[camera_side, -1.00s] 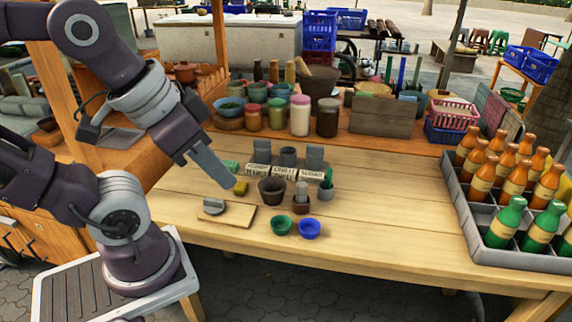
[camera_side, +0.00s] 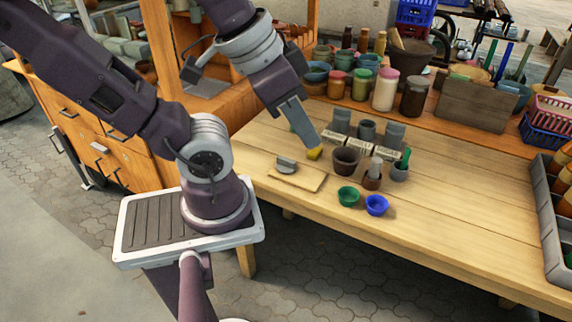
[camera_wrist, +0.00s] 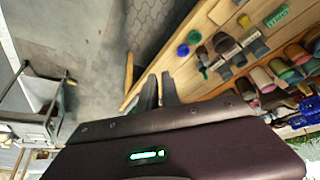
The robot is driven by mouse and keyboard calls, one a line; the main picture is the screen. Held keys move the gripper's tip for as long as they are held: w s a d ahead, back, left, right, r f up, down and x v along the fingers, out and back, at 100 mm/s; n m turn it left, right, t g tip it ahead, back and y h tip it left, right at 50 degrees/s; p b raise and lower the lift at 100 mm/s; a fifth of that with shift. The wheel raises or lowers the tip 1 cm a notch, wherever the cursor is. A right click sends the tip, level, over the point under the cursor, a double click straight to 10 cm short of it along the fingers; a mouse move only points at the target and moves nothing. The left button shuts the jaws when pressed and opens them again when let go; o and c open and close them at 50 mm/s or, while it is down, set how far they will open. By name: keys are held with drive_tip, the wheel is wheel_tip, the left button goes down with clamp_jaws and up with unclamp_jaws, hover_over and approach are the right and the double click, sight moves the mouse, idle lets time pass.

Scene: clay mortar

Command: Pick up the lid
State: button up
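I cannot pick out a separate loose lid for certain. A round dark clay mortar (camera_side: 346,160) stands on the wooden table. A grey rounded piece (camera_side: 286,164) rests on a small wooden board (camera_side: 312,181) left of it; I cannot tell if it is a lid. Several jars at the back wear lids, such as a pink one (camera_side: 388,73). My gripper (camera_side: 316,140) hangs above the table, its tips overlapping a yellow block (camera_side: 314,153) in the side view. In the wrist view my gripper (camera_wrist: 160,78) shows a narrow gap between its fingers, with nothing seen held.
A green bowl (camera_side: 348,196) and a blue bowl (camera_side: 376,205) sit near the front edge. A small brown pot (camera_side: 372,181) and a grey cup (camera_side: 399,172) stand beside the mortar. Labelled containers (camera_side: 360,147) are behind. A bottle crate (camera_side: 552,225) is at right. The front-right tabletop is clear.

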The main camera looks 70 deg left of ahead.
drive_tip(key=o, duration=1.7)
drive_tip(key=w+a+f+n+y, duration=0.2)
drive_tip(key=w+a+f, duration=0.1)
drive_tip(key=w+a, duration=0.35)
drive_tip(key=n+g+y, duration=0.1)
drive_tip(key=n+g, duration=0.2)
drive_tip(key=n, duration=0.4)
hover_over(286, 159)
drive_tip(key=s+d, duration=0.2)
drive_tip(key=d, duration=0.1)
wheel_tip(286, 159, down, 24)
drive_tip(key=shift+w+a+r, duration=0.1)
drive_tip(key=shift+t, duration=0.3)
drive_tip(key=x, duration=0.3)
drive_tip(key=a+x, duration=0.1)
drive_tip(key=x, duration=0.3)
drive_tip(key=shift+r, duration=0.1)
